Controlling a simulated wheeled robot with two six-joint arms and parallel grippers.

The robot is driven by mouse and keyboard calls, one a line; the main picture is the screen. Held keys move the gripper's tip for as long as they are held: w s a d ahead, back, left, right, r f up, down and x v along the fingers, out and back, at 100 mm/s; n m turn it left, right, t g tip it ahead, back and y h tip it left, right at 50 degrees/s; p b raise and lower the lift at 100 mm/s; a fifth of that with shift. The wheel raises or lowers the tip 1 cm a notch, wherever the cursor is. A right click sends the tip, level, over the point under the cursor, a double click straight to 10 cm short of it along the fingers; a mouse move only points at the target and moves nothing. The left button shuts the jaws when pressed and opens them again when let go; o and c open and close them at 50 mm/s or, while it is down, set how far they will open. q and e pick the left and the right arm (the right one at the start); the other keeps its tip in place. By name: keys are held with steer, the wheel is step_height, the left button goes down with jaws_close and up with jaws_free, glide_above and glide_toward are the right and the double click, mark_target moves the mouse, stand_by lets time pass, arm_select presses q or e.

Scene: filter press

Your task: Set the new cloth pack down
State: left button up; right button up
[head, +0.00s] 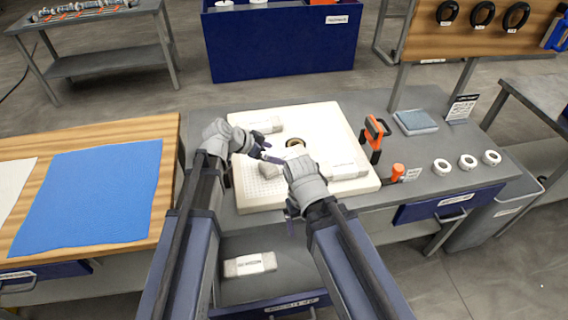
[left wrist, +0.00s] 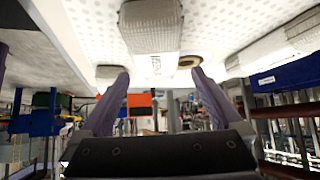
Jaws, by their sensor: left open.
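Several light grey wrapped packs lie around a white perforated plate (head: 245,197): one at its back (head: 268,127), one at its left middle (head: 260,172), one at its right (head: 345,170). I cannot tell which is the new cloth pack. My left gripper (head: 262,150) is over the plate, between the back and left packs. In the left wrist view its fingers (left wrist: 160,88) are apart with nothing held; a pack (left wrist: 152,25) shows beyond them. My right gripper (head: 290,208) is near the plate's front; its fingers are mostly hidden by its wrist.
A ring (head: 295,145) sits mid-plate. An orange-handled tool (head: 374,135), an orange-topped item (head: 397,171) and white rings (head: 441,166) stand to the right. Another pack (head: 250,264) lies on the lower shelf.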

mark_target(284, 157)
arm_select(q)
steer(key=shift+w+d+f, duration=0.15)
steer(key=shift+f, duration=0.15)
steer(key=shift+d+f+b, duration=0.3)
steer(key=shift+f+b, duration=0.15)
steer(key=shift+b, duration=0.05)
steer(key=b+x, duration=0.3)
steer(key=x, duration=0.1)
steer(key=shift+d+f, duration=0.1)
steer(key=shift+f, duration=0.05)
steer(key=shift+c, duration=0.2)
steer(key=c, duration=1.4)
step_height(284, 157, up, 10)
steer(key=p, duration=1)
steer(key=shift+r, duration=0.2)
steer(key=shift+c, duration=0.2)
steer(key=shift+f, duration=0.1)
